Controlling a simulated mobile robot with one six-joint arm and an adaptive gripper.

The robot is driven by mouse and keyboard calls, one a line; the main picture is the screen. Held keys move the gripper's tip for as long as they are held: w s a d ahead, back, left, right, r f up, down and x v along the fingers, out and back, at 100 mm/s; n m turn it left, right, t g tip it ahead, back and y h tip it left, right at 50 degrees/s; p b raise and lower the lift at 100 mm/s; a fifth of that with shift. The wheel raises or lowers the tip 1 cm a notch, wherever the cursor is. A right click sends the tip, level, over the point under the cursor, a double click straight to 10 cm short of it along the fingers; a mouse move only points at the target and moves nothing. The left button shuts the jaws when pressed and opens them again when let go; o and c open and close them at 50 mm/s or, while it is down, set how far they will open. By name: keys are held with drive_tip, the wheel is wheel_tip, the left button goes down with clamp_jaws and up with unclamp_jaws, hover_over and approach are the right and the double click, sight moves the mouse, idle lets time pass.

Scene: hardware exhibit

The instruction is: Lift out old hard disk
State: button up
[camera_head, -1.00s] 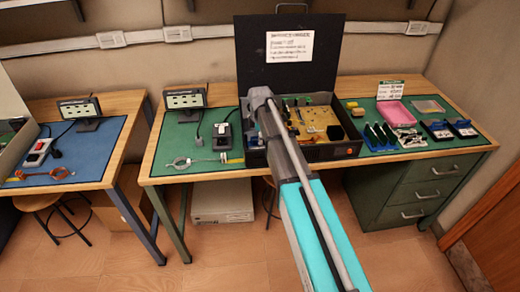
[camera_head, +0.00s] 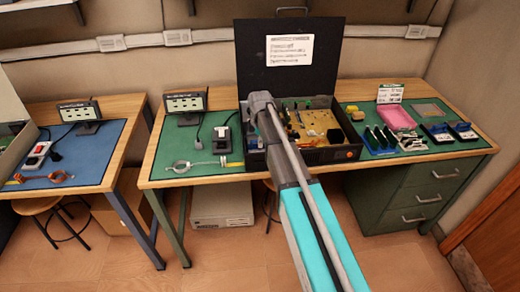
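An open black computer case (camera_head: 335,156) stands on the green mat, its lid (camera_head: 262,60) raised at the back with a white label on it. Inside are a tan circuit board (camera_head: 318,122) and several small parts. I cannot make out the old hard disk; my arm covers part of the case's left side. My arm reaches up from the bottom, and its grey far end is in front of the case's left part. My gripper's fingers do not show, so I cannot see whether they hold anything.
A clamp-like ring tool (camera_head: 182,166) and a small display (camera_head: 185,103) are at the left. Bare mat shows at the front left.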

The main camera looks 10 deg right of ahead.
clamp_jaws()
drive_tip(key=shift+r, duration=0.15)
wheel_tip(320, 180, up, 10)
drive_tip(key=p, duration=1)
